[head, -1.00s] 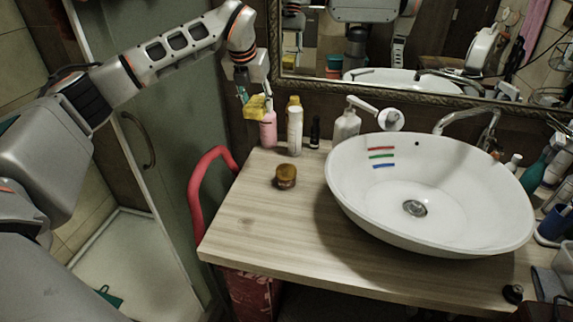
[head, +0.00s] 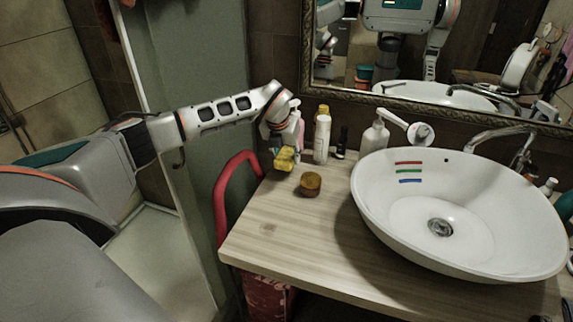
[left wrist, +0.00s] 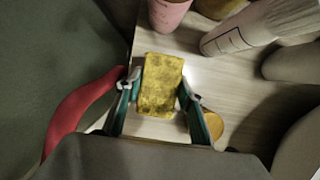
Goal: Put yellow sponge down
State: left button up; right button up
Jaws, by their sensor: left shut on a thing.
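The yellow sponge (head: 284,158) is in my left gripper, at the back left corner of the wooden counter (head: 290,238). In the left wrist view the sponge (left wrist: 160,85) lies between the two fingers of my left gripper (left wrist: 160,95), with the counter top below it. I cannot tell whether the sponge touches the counter. In the head view the fingers of my left gripper (head: 282,150) are small and partly hidden by the wrist. My right gripper is not in view.
A brown round jar (head: 311,184) stands right of the sponge. A white bottle (head: 322,140) and other bottles stand behind. A white basin (head: 455,225) with three coloured stripes fills the right side. A red curved rail (head: 222,195) borders the counter's left edge. The front left counter is clear.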

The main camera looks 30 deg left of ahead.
pick_arm(q)
notch_tip(320, 180, down, 4)
jog(key=shift+r, duration=0.15)
jog(key=shift+f, duration=0.3)
jog(key=o, duration=1)
jog(key=shift+r, duration=0.1)
jog(key=shift+c, duration=0.2)
